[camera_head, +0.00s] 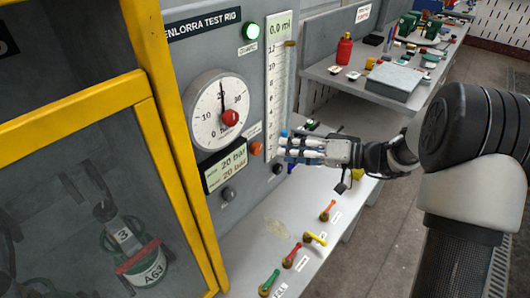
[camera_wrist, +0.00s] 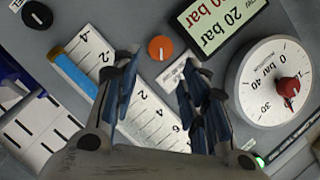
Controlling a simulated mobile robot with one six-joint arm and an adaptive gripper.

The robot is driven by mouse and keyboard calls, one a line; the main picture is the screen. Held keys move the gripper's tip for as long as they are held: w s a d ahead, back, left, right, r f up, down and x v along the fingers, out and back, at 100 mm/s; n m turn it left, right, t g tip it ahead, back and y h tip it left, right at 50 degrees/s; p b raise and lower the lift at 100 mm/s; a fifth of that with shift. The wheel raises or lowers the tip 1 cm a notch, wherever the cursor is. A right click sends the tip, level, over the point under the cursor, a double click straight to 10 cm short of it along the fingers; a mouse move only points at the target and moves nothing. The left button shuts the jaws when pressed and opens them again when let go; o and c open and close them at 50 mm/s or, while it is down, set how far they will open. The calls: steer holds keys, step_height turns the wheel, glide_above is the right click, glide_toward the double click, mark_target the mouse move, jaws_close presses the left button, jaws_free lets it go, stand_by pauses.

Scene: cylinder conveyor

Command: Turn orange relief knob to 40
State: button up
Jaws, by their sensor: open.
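The orange knob (camera_head: 256,148) sits on the grey panel right of the gauge and is partly hidden by nothing in the wrist view (camera_wrist: 160,48). My gripper (camera_head: 284,146) is open and empty in front of the panel, just right of the knob. In the wrist view its dark blue-padded fingers (camera_wrist: 157,76) are spread, with the knob beyond their tips, apart from them. The display (camera_head: 226,165) shows 20 bar on both lines. The round gauge (camera_head: 205,118), with a red centre, has its needle near 20. The knob's small label is unreadable.
A black knob (camera_head: 228,194) sits below the pressure display. Several coloured valve handles, one red (camera_head: 292,256), stand on the bench. A yellow-framed cabinet (camera_head: 80,112) is at left.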

mark_target(260, 149)
steer(key=b+x, duration=0.1)
steer(key=x, duration=0.6)
steer(key=shift+w+a, duration=0.1)
steer(key=shift+a, duration=0.2)
steer(key=shift+c, duration=0.2)
steer(key=shift+f, duration=0.1)
steer(key=c, duration=0.7)
steer(key=shift+c, duration=0.2)
